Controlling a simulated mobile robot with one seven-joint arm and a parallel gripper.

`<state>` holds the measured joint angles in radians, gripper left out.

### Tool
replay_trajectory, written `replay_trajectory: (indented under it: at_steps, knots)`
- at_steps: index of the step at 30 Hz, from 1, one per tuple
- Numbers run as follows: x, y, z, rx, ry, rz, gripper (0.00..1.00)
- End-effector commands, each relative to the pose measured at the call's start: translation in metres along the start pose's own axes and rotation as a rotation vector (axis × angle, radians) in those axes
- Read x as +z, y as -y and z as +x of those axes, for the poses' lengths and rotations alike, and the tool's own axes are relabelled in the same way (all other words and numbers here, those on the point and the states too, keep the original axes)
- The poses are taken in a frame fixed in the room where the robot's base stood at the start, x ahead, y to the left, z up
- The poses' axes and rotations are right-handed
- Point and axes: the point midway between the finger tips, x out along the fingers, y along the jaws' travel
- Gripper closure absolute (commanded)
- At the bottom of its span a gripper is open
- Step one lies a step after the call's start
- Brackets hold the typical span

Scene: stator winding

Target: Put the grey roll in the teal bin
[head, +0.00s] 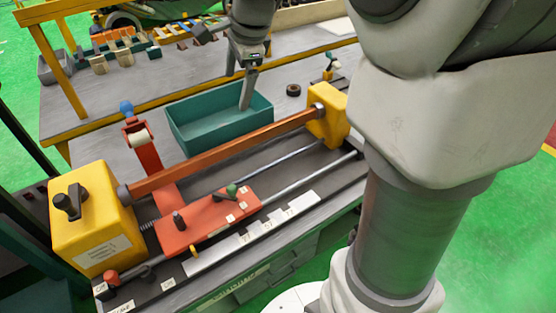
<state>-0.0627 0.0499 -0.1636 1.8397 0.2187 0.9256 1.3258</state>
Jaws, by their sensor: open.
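The teal bin (222,132) stands on the grey table behind the orange-brown beam, with its top open. My gripper (238,88) points down at the bin's back right part, its fingers apart; one finger reaches in front of the bin's inner wall. I see nothing between the fingers. A pale grey-white roll (140,139) sits on the upright red bracket to the left of the bin. A small dark ring-shaped roll (293,90) lies on the table to the right of the bin. I cannot tell which is the grey roll. Part of the bin's floor is hidden by its near wall.
A winding machine with yellow end blocks (91,220) (328,113), a long beam (225,155) and a red carriage (208,222) fills the front. Several small blocks and tools (125,52) lie at the back left. The table left of the bin has free room.

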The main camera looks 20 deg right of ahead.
Motion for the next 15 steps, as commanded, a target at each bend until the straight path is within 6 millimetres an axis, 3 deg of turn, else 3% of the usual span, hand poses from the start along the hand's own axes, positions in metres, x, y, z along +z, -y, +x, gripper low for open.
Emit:
replay_trajectory:
  at_steps: [6, 15]
  knots:
    - [0.012, -0.059, -0.04, -0.034, -0.021, -0.41, 0.0]
    - [0.021, -0.143, -0.068, -0.05, -0.1, -0.985, 0.0]
